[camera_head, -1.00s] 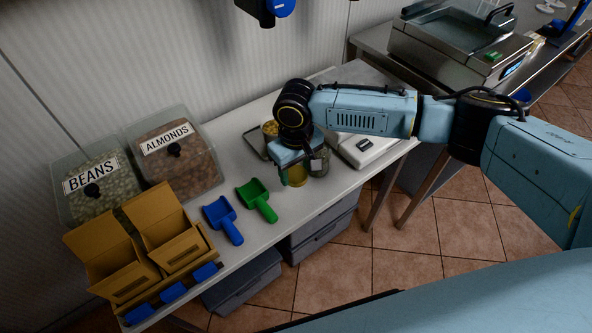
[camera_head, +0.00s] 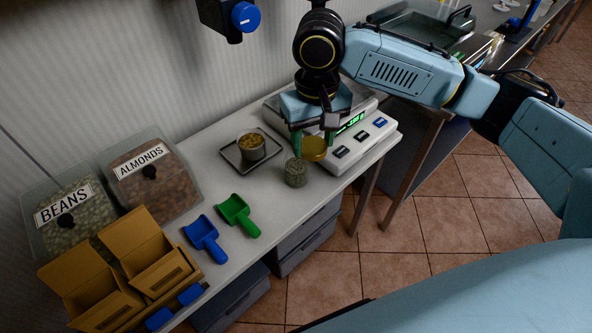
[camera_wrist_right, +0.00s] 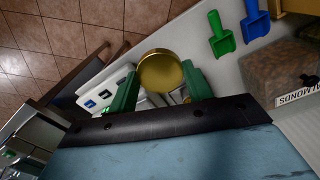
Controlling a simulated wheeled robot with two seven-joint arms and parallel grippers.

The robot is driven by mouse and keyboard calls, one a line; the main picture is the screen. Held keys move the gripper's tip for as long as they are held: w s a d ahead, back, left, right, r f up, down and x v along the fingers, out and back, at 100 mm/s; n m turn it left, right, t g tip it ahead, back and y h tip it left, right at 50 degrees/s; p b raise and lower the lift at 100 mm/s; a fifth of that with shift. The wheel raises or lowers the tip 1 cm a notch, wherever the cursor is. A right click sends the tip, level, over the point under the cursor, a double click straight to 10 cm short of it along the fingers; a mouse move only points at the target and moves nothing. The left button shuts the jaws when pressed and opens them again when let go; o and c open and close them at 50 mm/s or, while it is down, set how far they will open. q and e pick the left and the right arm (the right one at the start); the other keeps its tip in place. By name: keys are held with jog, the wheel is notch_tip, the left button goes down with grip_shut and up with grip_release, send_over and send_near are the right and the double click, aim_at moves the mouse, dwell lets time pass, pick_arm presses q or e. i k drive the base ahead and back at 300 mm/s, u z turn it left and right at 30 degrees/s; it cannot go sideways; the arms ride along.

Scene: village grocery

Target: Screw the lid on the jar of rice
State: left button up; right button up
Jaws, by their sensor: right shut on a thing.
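A round gold lid (camera_head: 314,149) is held between the green fingertips of my right gripper (camera_head: 311,146). In the right wrist view the lid (camera_wrist_right: 160,71) sits between the fingertips (camera_wrist_right: 160,82) with its flat face showing. A small clear jar with pale grainy contents (camera_head: 296,173) stands upright on the table, without a lid on it. The lid is up and to the right of the jar in the head view, apart from it, in front of the scale. I cannot make out the jar in the right wrist view. My left gripper is not in view.
A weighing scale (camera_head: 375,138) stands right behind the lid. A metal cup with yellowish contents (camera_head: 251,147) stands on a dark tray (camera_head: 233,158). Green (camera_head: 238,214) and blue (camera_head: 204,238) scoops lie left. Bins of almonds (camera_head: 152,190) and beans (camera_head: 76,222) stand farther left.

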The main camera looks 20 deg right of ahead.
aim_at(295, 169)
jog(key=u, duration=2.65)
jog(key=k, duration=1.5)
jog(key=z, duration=2)
jog(key=i, duration=0.7)
